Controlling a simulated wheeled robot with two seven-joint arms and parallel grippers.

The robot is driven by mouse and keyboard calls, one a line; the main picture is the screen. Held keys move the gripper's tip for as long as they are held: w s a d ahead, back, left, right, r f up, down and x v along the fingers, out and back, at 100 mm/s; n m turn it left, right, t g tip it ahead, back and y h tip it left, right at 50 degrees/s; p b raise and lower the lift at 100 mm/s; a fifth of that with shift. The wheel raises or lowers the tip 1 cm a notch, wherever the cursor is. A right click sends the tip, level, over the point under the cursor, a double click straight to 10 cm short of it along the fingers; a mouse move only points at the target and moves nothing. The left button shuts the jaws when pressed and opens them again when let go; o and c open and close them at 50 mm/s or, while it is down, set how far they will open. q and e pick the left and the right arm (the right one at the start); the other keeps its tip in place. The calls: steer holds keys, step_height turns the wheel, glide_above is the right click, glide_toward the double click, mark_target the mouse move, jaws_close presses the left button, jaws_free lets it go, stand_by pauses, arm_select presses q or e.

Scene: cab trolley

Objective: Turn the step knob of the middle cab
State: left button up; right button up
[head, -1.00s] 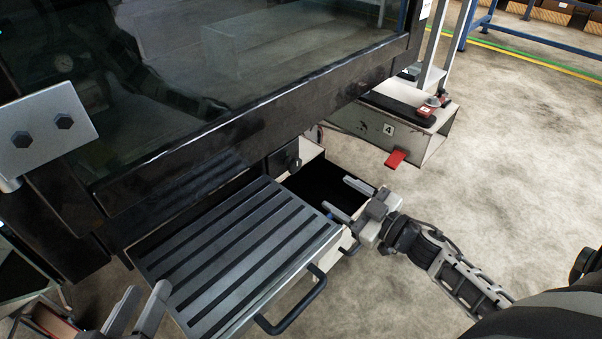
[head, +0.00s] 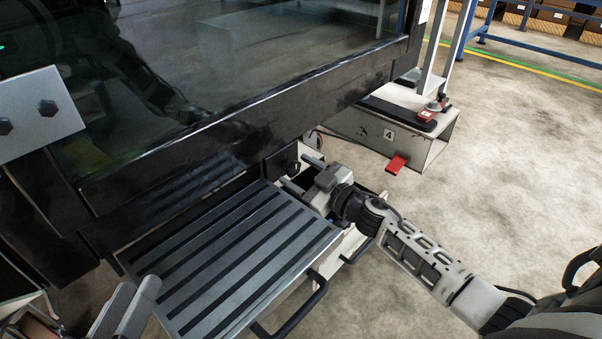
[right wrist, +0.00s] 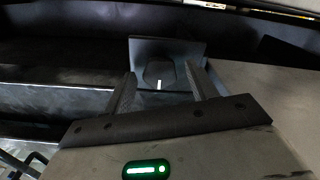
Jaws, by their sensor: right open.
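The middle cab (head: 230,125) is a dark body with a large window. Below it is a grey step plate (head: 230,260) with dark slats. At the step's far right corner is a dark bracket with the step knob (head: 292,166). In the right wrist view the dark knob (right wrist: 158,70) stands before its plate, with a small white mark under it. My right gripper (head: 303,174) is open beside the knob; in the wrist view its two fingers (right wrist: 160,88) lie either side of the knob's line, with no clear contact. My left gripper (head: 136,288) is at the lower left, away from the knob.
Black handles (head: 295,312) stick out at the step's front edge. A light metal box marked 4 (head: 388,133) with a red tab stands behind to the right. The floor at right is clear.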

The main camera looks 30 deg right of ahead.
steer(key=c, duration=1)
